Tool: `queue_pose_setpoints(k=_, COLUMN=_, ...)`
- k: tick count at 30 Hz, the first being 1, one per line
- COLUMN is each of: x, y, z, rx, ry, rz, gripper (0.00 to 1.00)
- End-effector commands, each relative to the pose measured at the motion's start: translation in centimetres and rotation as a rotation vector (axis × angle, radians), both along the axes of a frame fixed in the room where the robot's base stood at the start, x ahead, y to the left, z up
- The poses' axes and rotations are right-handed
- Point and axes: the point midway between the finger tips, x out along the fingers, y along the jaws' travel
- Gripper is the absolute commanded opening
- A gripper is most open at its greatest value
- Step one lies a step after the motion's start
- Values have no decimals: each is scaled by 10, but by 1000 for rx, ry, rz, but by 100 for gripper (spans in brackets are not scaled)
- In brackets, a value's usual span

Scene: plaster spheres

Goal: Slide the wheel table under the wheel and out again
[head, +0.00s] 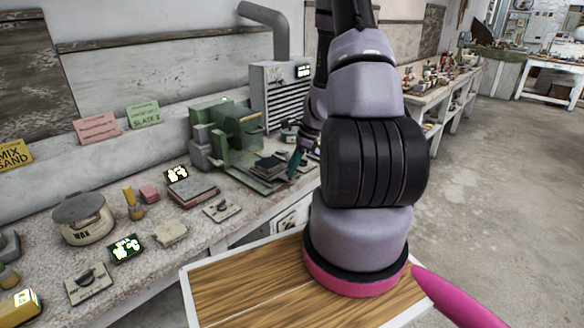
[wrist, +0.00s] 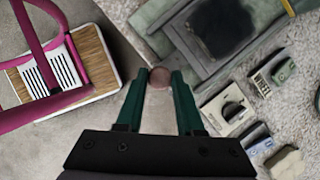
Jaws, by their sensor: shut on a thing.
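The green grinding machine (head: 228,135) stands on the bench at the back wall. Its wheel table (head: 262,182) is a low greenish slide with a dark flat plate on top, at the front of the machine. In the wrist view the wheel table (wrist: 173,35) fills the upper right. The wheel cannot be made out clearly. My gripper (head: 291,178) is at the table's right front end. In the wrist view my gripper (wrist: 160,80) has its green fingers shut on a small reddish-brown ball knob (wrist: 159,77) beside the table's corner.
On the bench left of the machine lie a stacked book-like block (head: 193,191), a switch plate (head: 222,209) and a round wax pot (head: 83,219). A grey louvred cabinet (head: 280,92) stands behind my arm. Floor to the right is open.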

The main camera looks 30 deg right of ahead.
Motion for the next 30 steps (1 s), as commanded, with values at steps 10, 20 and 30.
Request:
queue_pose_setpoints(k=10, x=1, y=0, z=0, rx=-1, ry=-2, rz=-1, gripper=0)
queue_pose_setpoints(k=20, x=8, y=2, z=1, rx=-2, ry=-4, rz=2, gripper=0)
queue_pose_setpoints(k=30, x=88, y=31, z=0, rx=-2, ry=-4, rz=3, gripper=0)
